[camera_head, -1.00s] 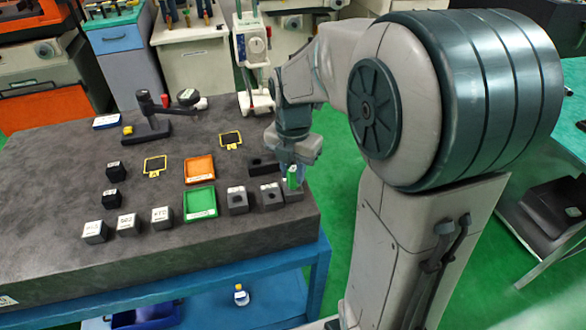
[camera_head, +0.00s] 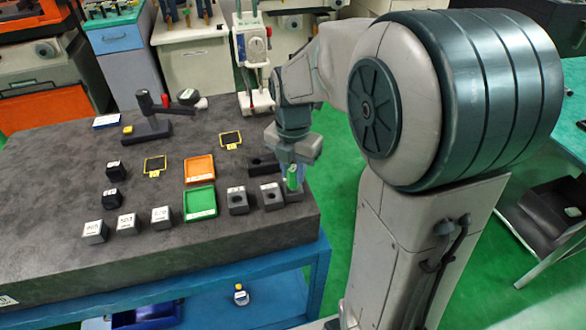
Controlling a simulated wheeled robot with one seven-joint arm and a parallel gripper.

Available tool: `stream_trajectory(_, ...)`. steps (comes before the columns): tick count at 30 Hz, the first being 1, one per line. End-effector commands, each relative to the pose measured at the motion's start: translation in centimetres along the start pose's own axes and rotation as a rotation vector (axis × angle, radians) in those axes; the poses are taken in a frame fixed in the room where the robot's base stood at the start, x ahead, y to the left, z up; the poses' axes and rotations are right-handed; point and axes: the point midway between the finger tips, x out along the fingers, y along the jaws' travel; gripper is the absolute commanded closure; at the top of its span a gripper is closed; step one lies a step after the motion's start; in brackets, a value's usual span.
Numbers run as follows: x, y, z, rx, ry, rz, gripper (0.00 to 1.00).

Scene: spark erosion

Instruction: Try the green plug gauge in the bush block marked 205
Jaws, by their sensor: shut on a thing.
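The green plug gauge (camera_head: 292,180) is upright in my gripper (camera_head: 294,166), at the right end of the stone table. My gripper is shut on its upper part. The gauge's lower end is at or just over a dark block (camera_head: 295,194) at the right end of the row; I cannot tell whether it has entered a hole. Two grey blocks with dark round holes, one (camera_head: 238,203) and another (camera_head: 272,197), stand left of it. Three blocks with white marked tops (camera_head: 96,233) (camera_head: 127,225) (camera_head: 161,218) stand further left. The marks are too small to read surely.
A green tray (camera_head: 200,203) and an orange tray (camera_head: 199,170) lie left of the grey blocks. A dark block (camera_head: 262,167) stands behind them. Two yellow-framed plates (camera_head: 155,165) (camera_head: 230,140) and a dark stand (camera_head: 147,128) are further back. The table's front left is clear.

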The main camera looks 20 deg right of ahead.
Motion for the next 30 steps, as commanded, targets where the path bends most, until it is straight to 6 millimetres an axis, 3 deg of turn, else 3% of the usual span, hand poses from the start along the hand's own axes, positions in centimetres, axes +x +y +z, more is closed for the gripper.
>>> stream_trajectory(30,-4.0,0.0,0.0,0.0,0.0,0.0,1.0)
